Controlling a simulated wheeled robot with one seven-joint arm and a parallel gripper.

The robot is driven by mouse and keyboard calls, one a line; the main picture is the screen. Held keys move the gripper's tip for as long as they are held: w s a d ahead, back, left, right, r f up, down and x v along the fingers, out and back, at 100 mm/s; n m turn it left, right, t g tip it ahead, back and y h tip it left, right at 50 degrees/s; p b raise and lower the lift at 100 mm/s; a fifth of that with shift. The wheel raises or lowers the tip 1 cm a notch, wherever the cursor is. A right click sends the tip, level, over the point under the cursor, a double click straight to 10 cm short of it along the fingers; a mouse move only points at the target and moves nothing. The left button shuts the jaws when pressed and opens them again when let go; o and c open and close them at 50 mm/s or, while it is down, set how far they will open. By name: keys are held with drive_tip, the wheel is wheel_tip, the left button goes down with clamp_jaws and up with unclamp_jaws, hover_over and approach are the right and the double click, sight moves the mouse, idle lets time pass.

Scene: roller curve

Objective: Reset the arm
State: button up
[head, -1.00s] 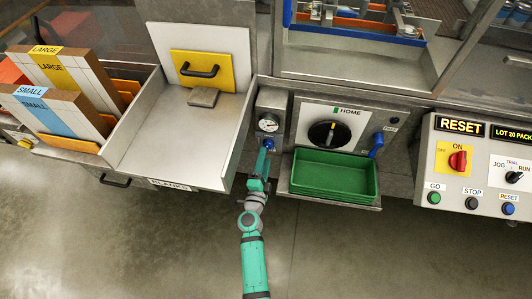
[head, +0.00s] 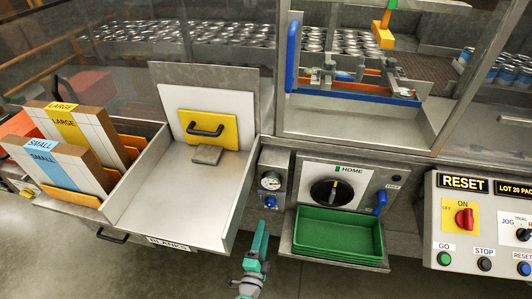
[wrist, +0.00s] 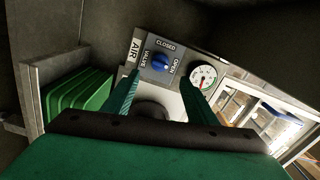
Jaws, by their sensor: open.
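My teal gripper (head: 261,226) is at the lower middle of the head view, just below the air valve's blue knob (head: 270,202). In the wrist view my gripper (wrist: 160,95) has its two fingers apart with nothing between them. Beyond the fingertips is the blue knob (wrist: 159,62), on a grey plate marked AIR, VALVE, CLOSED and OPEN. A gap shows between fingers and knob. A pressure gauge (head: 270,181) sits above the knob in the head view and to its right in the wrist view (wrist: 203,77).
A green tray (head: 338,250) juts out right of my arm, under the HOME dial (head: 331,192). A metal blanks tray (head: 180,215) juts out at left. The RESET control panel (head: 475,225) is at right. Open floor lies in front.

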drive_tip(key=s+d+r+n+y, duration=0.1)
drive_tip(key=s+r+n, duration=0.3)
drive_tip(key=s, duration=0.8)
drive_tip(key=s+d+r+n+g+y, duration=0.1)
drive_tip(key=s+r+n, duration=0.3)
drive_tip(key=s, duration=0.9)
drive_tip(key=s+r+n+g, duration=0.1)
drive_tip(key=s+r+n, duration=0.3)
drive_tip(key=s+n, duration=0.5)
drive_tip(key=s, duration=0.3)
drive_tip(key=shift+s+d+r+y, duration=0.2)
drive_tip(key=shift+d+r+y, duration=0.05)
drive_tip(key=shift+d+y, duration=0.15)
drive_tip(key=c, duration=0.4)
drive_tip(key=shift+w, duration=0.1)
drive_tip(key=shift+c, duration=0.7)
